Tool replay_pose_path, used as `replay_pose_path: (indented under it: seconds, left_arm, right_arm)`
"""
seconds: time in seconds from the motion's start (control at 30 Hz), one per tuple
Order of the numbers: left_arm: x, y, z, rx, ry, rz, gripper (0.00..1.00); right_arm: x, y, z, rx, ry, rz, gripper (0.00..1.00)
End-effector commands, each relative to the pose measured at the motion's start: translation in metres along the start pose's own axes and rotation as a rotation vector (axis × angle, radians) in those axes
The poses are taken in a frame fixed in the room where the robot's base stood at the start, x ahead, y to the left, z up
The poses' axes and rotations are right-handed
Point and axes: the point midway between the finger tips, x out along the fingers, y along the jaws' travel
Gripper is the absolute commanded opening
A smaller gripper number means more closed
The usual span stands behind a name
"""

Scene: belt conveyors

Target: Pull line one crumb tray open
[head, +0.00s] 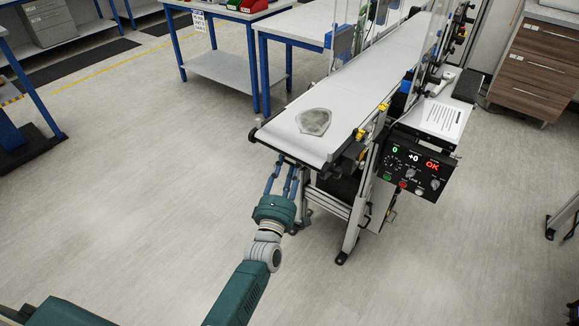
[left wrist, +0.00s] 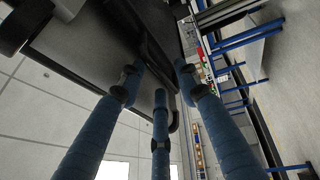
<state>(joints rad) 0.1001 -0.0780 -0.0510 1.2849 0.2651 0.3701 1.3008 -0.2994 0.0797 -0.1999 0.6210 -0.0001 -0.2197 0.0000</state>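My left gripper (head: 283,170) reaches up to the near end of the conveyor, just below the edge of its belt. Its blue fingers are spread apart, and their tips are partly hidden under the conveyor end. In the left wrist view the fingers (left wrist: 158,84) stand on both sides of a dark bar-like handle (left wrist: 154,45) on a dark panel, which looks like the crumb tray's front. I cannot tell whether they touch it. The crumb tray itself is hidden under the belt in the head view. My right gripper is not in view.
A grey, irregular flat piece (head: 313,122) lies on the white conveyor belt (head: 350,85). A blue-legged bench (head: 222,62) stands behind. The floor left of the conveyor is clear.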

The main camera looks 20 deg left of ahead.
Motion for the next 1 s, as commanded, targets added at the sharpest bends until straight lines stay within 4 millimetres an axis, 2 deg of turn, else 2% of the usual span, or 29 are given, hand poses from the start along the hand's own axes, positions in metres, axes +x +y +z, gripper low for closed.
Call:
replay_pose_path:
  seconds: [0.07, 0.23, 0.27, 0.5, 0.67, 0.87, 1.0]
  left_arm:
    - [0.000, 0.000, 0.000, 0.000, 0.000, 0.000, 0.33]
    - [-0.001, 0.000, 0.000, 0.000, 0.000, -0.001, 0.01]
    - [-0.001, 0.000, 0.000, 0.000, 0.000, -0.001, 0.00]
    - [-0.001, 0.000, 0.000, 0.000, 0.000, -0.001, 0.00]
    - [-0.013, 0.002, -0.005, 0.002, 0.000, -0.004, 0.00]
    - [-0.051, 0.011, -0.021, 0.004, -0.002, -0.008, 0.00]
    - [-0.089, 0.018, -0.036, 0.004, -0.002, -0.009, 0.00]
  right_arm:
    - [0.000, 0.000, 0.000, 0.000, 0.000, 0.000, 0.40]
    - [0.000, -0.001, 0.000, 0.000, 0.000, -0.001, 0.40]
    - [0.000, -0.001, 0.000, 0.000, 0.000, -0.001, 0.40]
    - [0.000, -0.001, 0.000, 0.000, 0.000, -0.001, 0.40]
    - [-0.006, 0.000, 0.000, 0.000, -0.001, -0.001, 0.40]
    - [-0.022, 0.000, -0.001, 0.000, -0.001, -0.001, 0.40]
    - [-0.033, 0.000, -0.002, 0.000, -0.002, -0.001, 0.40]
